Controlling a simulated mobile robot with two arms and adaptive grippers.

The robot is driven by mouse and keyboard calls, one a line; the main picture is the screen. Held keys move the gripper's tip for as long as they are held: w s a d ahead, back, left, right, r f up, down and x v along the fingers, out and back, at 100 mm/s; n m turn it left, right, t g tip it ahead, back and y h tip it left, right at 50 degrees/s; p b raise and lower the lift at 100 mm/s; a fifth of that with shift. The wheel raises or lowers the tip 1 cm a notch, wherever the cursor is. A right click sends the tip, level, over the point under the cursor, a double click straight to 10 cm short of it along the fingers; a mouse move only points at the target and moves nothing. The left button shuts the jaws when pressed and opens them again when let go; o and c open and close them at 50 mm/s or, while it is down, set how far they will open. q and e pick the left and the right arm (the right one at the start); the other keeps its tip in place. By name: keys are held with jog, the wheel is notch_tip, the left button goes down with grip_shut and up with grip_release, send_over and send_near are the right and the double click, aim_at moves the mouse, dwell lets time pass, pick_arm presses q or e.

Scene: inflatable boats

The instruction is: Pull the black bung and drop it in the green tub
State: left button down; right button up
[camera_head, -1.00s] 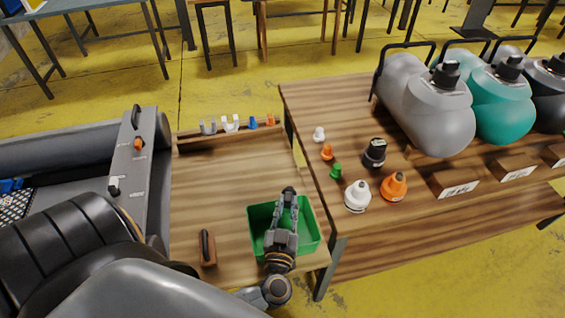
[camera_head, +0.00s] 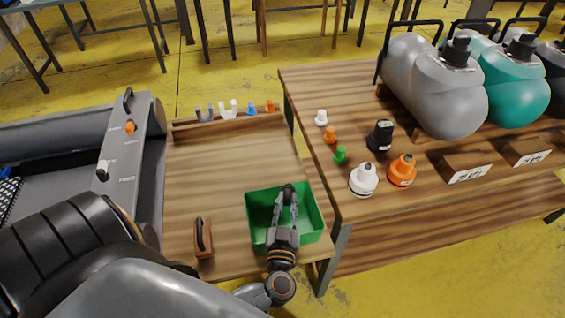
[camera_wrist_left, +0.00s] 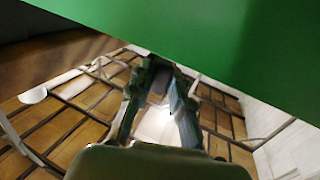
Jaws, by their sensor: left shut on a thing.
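The green tub (camera_head: 262,209) stands at the front right corner of the low wooden bench. My left gripper (camera_head: 287,191) is over the tub in the head view, pointing away from me. It is shut on a small dark thing, apparently the black bung (camera_head: 288,187), at its fingertips. In the left wrist view the fingers (camera_wrist_left: 160,85) close around something dark, and the tub's green side (camera_wrist_left: 230,45) fills the top. The fingers hide most of the held thing. My right gripper is in neither view.
A brown-handled tool (camera_head: 203,238) lies left of the tub. A rack (camera_head: 228,121) holds small fittings at the back. The grey boat's panel (camera_head: 123,150) is at left. The higher table (camera_head: 310,84) at right carries caps, valves and tanks (camera_head: 450,95).

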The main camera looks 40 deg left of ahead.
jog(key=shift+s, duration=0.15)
pick_arm(q)
jog(key=c, duration=1.1)
grip_release()
jog(key=shift+c, duration=0.2)
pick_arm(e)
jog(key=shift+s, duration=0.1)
pick_arm(q)
jog(key=v, duration=1.2)
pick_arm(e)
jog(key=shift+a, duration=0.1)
